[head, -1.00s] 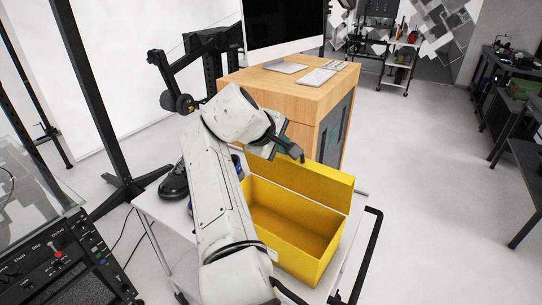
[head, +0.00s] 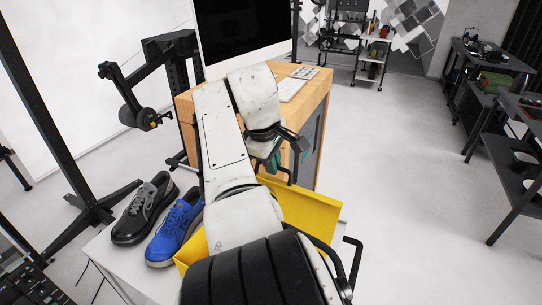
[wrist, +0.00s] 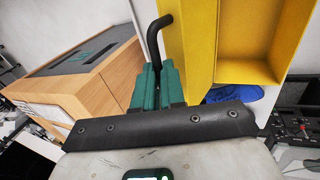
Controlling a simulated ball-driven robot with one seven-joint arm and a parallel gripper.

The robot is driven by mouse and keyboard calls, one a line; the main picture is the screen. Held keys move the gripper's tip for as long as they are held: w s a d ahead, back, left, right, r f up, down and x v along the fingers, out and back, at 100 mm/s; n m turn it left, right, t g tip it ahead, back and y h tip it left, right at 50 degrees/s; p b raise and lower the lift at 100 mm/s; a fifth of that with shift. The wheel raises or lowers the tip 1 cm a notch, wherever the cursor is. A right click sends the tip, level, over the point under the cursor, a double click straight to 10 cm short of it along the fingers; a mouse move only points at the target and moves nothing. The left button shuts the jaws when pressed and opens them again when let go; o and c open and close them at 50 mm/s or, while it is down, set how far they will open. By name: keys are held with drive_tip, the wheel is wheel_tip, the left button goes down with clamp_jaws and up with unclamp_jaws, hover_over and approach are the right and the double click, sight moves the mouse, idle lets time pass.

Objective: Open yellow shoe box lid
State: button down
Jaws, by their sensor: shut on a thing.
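The yellow shoe box stands on the white cart, and my arm hides most of it in the head view. A corner of the box (head: 191,250) shows at left, and its open inside (wrist: 247,40) shows in the wrist view. Its yellow lid (head: 308,208) is raised, standing tilted up along the far side. It fills the top middle of the wrist view (wrist: 188,45). My gripper (head: 277,166) is at the lid's upper edge. In the wrist view its teal fingers (wrist: 158,72) are closed around a bent black handle (wrist: 153,40) that reaches to the lid.
A black shoe (head: 143,210) and a blue shoe (head: 176,230) sit on the white cart (head: 105,250) left of the box. A wooden cabinet (head: 312,95) with a monitor (head: 245,35) stands close behind. Open floor (head: 400,170) lies to the right.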

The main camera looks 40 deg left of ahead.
drive_tip(key=shift+w+f, duration=0.1)
drive_tip(key=shift+w, duration=0.2)
drive_tip(key=c, duration=1.2)
unclamp_jaws()
drive_tip(key=shift+v, duration=0.85)
drive_tip(key=v, duration=0.9)
drive_tip(key=shift+w+p, duration=0.15)
drive_tip(key=shift+p, duration=0.15)
